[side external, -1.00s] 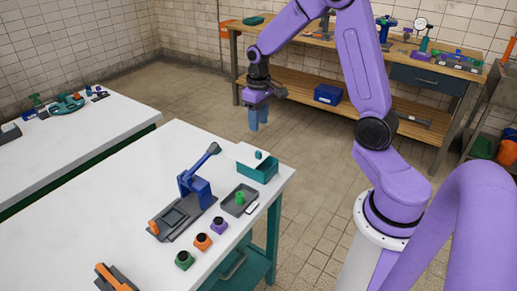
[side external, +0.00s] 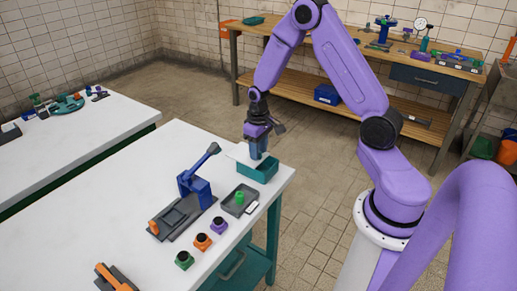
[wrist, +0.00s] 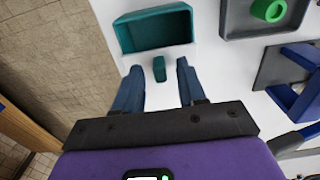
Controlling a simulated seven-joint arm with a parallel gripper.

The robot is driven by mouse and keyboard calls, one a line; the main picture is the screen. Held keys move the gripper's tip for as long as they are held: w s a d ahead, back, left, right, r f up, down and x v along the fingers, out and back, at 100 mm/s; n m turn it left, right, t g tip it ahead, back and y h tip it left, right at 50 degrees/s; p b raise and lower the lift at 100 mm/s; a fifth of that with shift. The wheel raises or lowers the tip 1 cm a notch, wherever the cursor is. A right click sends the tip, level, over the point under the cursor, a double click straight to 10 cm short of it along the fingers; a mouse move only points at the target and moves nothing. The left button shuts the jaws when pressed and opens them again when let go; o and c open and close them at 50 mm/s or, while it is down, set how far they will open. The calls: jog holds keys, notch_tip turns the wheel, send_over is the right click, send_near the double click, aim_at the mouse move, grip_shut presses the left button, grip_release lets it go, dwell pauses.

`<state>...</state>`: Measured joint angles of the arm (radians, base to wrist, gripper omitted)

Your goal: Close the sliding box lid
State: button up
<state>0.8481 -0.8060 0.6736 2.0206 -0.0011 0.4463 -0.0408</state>
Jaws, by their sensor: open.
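The teal box (side external: 258,172) stands near the far right corner of the white table. Its white lid (side external: 238,152) is slid partway off, to the left in the side view, and much of the box's inside shows in the wrist view (wrist: 124,34). The lid blends with the white table in the wrist view. A small teal knob (wrist: 159,70) stands up from the lid. My gripper (side external: 258,154) is down at the lid, open, with one finger on each side of the knob; in the wrist view (wrist: 159,66) gaps show between knob and fingers.
A grey tray (side external: 239,201) with a green piece is close beside the box. Several coloured button blocks (side external: 203,241) line the table. The table's edge is just beside the box.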

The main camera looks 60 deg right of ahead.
grip_shut()
jog(key=shift+s, duration=2.35)
grip_release()
jog(key=shift+w+r, duration=0.1)
notch_tip(320, 180, up, 17)
jog(key=shift+r, duration=0.15)
